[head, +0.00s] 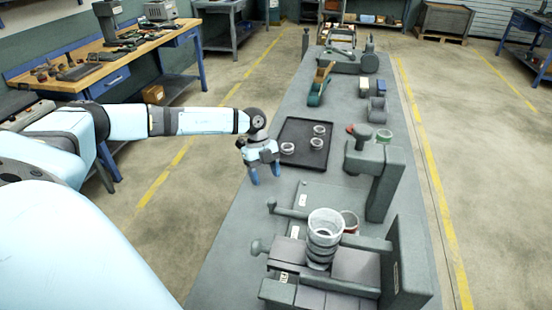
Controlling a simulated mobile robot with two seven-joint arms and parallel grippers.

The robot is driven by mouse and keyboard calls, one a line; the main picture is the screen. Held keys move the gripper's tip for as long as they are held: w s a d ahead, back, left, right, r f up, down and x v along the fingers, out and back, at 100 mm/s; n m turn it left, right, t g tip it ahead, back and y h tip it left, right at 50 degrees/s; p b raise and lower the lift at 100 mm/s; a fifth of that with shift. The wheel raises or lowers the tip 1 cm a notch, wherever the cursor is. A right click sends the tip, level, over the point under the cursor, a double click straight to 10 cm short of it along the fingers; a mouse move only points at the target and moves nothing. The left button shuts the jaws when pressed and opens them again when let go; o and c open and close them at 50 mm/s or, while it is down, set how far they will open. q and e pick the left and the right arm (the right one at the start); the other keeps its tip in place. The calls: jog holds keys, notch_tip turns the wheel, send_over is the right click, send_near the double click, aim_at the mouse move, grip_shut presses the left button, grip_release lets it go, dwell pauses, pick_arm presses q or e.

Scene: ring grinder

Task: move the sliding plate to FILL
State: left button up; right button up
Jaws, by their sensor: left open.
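The ring grinder stands at the lower right of the head view, with a clear stack of rings (325,228) above its bed. A grey plate (287,251) with a round knob (257,246) at its left end lies beside the stack; it looks like the sliding plate, partly hidden by the stack. Small white labels lie near it, too small to read, so I cannot tell which position is FILL. My left gripper (266,177) is open and empty, fingers pointing down, beyond the plate near the bench's left edge. It is apart from the plate. My right gripper is not in view.
A black tray (291,156) with 3 rings lies just beyond my left gripper. A grey upright machine (383,178) with a red knob stands to the right. A second bar with a knob (271,203) lies between gripper and plate. The bench's left strip (228,252) is clear.

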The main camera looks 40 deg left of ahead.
aim_at(271, 199)
pick_arm(q)
jog(key=p+x, duration=0.1)
jog(key=x, duration=0.9)
jog(key=shift+r, duration=0.1)
jog(key=shift+d+f, duration=0.3)
jog(key=shift+f, duration=0.3)
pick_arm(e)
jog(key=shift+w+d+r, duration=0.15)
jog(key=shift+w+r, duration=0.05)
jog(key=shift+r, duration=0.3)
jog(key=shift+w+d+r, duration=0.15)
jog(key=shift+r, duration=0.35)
pick_arm(q)
jog(key=shift+c, duration=0.8)
jog(key=shift+s, duration=0.1)
grip_shut()
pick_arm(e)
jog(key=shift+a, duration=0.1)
